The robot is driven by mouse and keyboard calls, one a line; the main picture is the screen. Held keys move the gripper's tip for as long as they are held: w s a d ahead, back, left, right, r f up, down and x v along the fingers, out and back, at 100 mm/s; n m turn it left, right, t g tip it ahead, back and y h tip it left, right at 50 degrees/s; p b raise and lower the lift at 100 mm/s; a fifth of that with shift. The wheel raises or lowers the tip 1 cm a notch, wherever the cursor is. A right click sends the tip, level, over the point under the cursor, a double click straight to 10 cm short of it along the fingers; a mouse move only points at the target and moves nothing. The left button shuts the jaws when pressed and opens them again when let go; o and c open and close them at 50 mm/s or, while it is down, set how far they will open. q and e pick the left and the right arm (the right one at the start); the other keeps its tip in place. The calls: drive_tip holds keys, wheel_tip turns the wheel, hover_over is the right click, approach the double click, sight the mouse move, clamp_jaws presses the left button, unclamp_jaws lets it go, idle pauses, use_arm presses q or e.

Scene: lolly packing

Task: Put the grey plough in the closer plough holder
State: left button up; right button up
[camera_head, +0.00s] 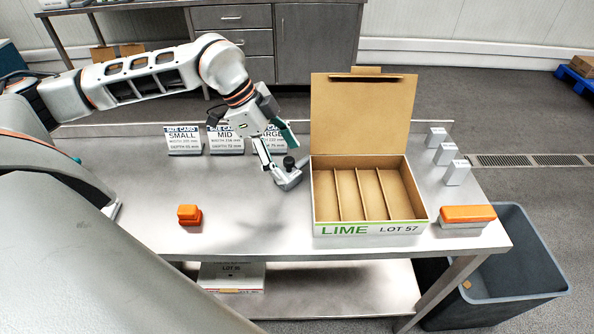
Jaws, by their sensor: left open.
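A grey piece with a dark knob, which looks like the grey plough (289,180), rests on the table just left of the box. My left gripper (276,153) is open, pointing down right beside the knob. Its fingers are close to the grey piece; I cannot tell whether they touch it. Three small pale grey blocks (446,153) stand in a row at the right of the table. I cannot tell which things are the plough holders. My right gripper is not in view.
An open cardboard box (370,228) marked LIME LOT 57 has empty compartments and a raised lid. Size cards (184,140) stand at the back. An orange object (189,214) and an orange-topped block (467,215) lie on the table (260,230). A grey bin (520,295) stands right.

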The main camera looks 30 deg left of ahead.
sight(284, 164)
use_arm(q)
drive_tip(key=a+n, duration=0.1)
drive_tip(key=a, duration=0.1)
drive_tip(key=a+n, duration=0.1)
drive_tip(key=shift+w+a+r+n+y, duration=0.15)
drive_tip(key=shift+a+r+n+y, duration=0.15)
drive_tip(key=shift+r+y, duration=0.1)
drive_tip(key=shift+a+f, duration=0.1)
drive_tip(key=shift+f, duration=0.05)
drive_tip(key=shift+x, duration=1.2)
drive_tip(key=shift+w+p+x, duration=0.1)
drive_tip(key=shift+p+x, duration=0.2)
drive_tip(key=shift+x, duration=0.95)
drive_tip(key=shift+w+p+x, duration=0.15)
drive_tip(key=shift+p+x, duration=0.15)
drive_tip(key=shift+x, duration=0.95)
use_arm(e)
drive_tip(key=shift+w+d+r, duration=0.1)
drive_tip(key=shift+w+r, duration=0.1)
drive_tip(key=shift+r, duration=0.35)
